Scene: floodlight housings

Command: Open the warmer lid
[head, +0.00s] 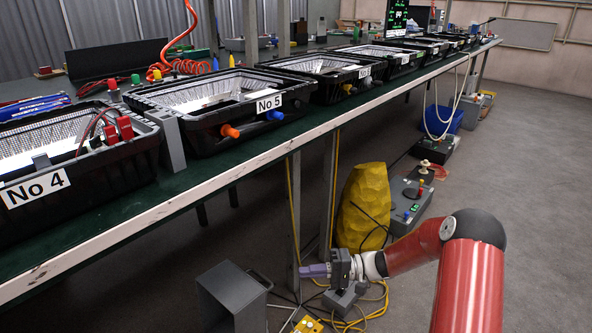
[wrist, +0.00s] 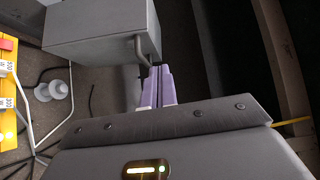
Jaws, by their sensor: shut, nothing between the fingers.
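A grey box (head: 228,286), which I take to be the warmer, stands low in front of the bench in the head view. It also fills the upper left of the wrist view (wrist: 95,32). A bent bar handle (wrist: 138,48) sits on its face towards my gripper; I see no clear gap around a lid. My gripper (head: 304,271), with purple fingers, is to the right of the box. In the wrist view the shut, empty fingertips (wrist: 160,70) are close beside the handle's lower end. I cannot tell whether they touch it.
A long bench (head: 150,207) with black floodlight housings runs above the box, its legs near my gripper. A yellow sack (head: 364,205), cables and a yellow socket box (head: 307,325) are on the floor. The grey floor at right is clear.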

